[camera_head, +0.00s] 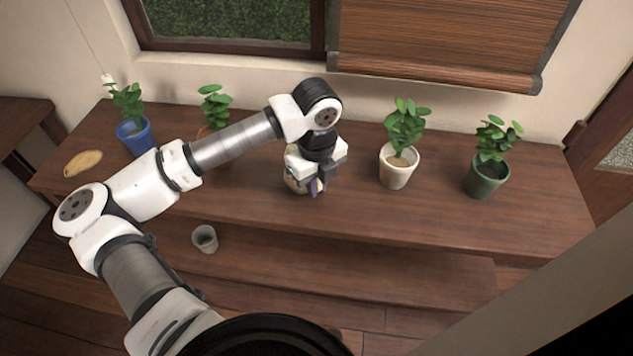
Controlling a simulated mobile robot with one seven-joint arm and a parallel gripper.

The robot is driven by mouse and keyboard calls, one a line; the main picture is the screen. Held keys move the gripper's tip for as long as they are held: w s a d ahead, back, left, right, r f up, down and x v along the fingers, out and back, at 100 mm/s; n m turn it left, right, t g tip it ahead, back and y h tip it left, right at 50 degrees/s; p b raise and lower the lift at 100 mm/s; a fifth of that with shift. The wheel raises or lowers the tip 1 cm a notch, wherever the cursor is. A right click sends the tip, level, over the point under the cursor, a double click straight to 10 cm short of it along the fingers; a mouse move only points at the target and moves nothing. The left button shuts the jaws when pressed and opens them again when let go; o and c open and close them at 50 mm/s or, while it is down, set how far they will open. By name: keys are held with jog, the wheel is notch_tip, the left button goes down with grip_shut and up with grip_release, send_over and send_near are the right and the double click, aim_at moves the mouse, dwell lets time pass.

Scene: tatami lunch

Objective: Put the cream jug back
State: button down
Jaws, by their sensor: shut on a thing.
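My gripper (318,186) points down over the middle of the upper wooden shelf. It is shut on the cream jug (291,184), which shows only as a small pale rounded part at the left of and below the fingers. The gripper hides most of the jug, so its handle and spout cannot be made out. I cannot tell whether its base touches the shelf.
The upper shelf (440,213) holds a blue pot (138,140), a cream pot (397,173) and a green pot (484,183), all with plants. Another plant (214,106) is partly behind my arm. A tan oval piece (83,163) lies left. A grey cup (205,239) stands on the lower step.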

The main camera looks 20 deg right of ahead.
jog(key=shift+f, duration=0.15)
jog(key=c, duration=1.5)
grip_release()
